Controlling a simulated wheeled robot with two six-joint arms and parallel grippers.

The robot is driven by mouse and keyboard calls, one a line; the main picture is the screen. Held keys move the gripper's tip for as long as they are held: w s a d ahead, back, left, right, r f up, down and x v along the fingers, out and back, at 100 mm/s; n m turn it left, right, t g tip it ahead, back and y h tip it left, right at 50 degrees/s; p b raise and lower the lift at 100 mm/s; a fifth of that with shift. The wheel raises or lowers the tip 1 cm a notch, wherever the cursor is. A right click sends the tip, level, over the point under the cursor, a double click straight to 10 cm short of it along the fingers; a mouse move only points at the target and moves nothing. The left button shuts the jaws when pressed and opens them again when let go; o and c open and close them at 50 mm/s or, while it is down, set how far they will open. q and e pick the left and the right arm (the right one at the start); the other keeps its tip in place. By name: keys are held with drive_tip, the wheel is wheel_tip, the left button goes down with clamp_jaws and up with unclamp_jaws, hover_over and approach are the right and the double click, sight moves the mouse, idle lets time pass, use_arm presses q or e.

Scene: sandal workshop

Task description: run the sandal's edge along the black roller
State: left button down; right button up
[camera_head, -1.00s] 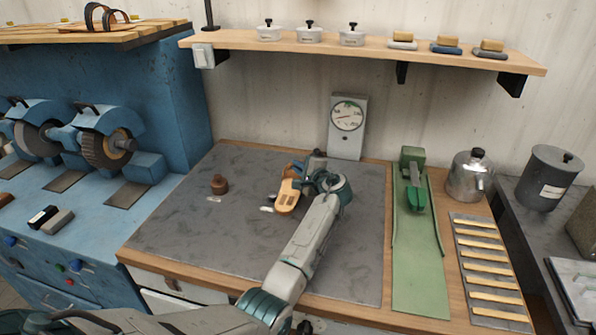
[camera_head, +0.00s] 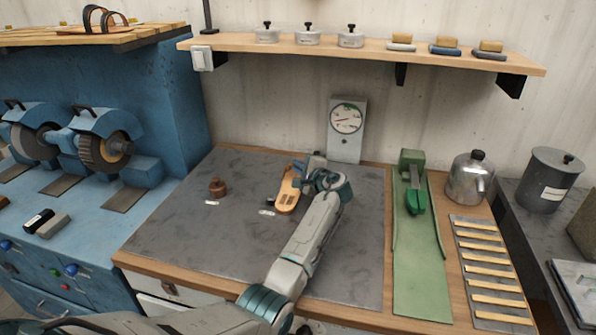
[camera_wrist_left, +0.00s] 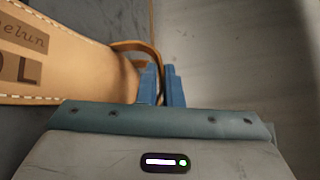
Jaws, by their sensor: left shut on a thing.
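A tan leather sandal (camera_head: 288,194) is over the grey mat (camera_head: 215,244), in the grip of my left gripper (camera_head: 299,167). The left wrist view shows its light-stitched edge, stamped letters and a brown strap (camera_wrist_left: 138,46). The blue fingers (camera_wrist_left: 162,86) are shut on it at the strap end. Whether the sandal touches the mat is hard to tell. On the blue machine at left are a dark grey wheel (camera_head: 33,142) and a brown bristled wheel (camera_head: 92,152); I cannot tell for sure which part is the black roller. My right gripper is out of view.
A brown knobbed piece (camera_head: 217,187) stands on the mat's left. A dial gauge (camera_head: 346,130) stands behind. A green tool (camera_head: 413,185), a kettle (camera_head: 467,178) and a slatted rack (camera_head: 492,270) stand right. A wooden shelf (camera_head: 375,51) runs above. The mat's front is clear.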

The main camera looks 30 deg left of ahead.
use_arm(q)
drive_tip(key=shift+w, duration=0.25)
idle(0.3)
drive_tip(key=shift+w+a+b, duration=0.3)
drive_tip(key=shift+w+b, duration=0.35)
drive_tip(key=shift+b, duration=0.25)
idle(1.0)
drive_tip(key=shift+w+a+b, duration=0.2)
drive_tip(key=shift+w+b, duration=0.15)
drive_tip(key=shift+b, duration=0.1)
drive_tip(key=shift+w+a+b, duration=0.2)
drive_tip(key=shift+w+b, duration=0.15)
drive_tip(key=shift+w, duration=0.1)
drive_tip(key=shift+a, duration=0.1)
idle(1.0)
idle(0.5)
